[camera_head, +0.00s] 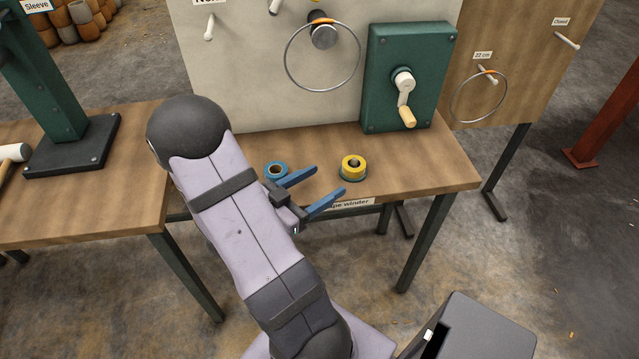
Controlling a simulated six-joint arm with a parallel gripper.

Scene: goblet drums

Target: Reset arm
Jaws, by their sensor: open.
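My gripper (318,190) has two blue fingers spread apart with nothing between them. It is in front of the wooden workbench (440,172), close to its front edge, with its fingers pointing right in the picture. My arm stretches from the bottom of the picture up to a dark round joint at the left and hides part of the bench. A blue tape roll (276,170) lies on the bench just behind the gripper. A yellow tape roll (354,163) sits on a green base to the right of the fingers, apart from them.
A green crank box (385,50) with a wooden handle stands at the back of the bench. A metal ring (289,68) hangs on the pale board, another (478,97) on the wooden board. A green post (50,90) stands on the left bench. A dark box (485,330) is at lower right.

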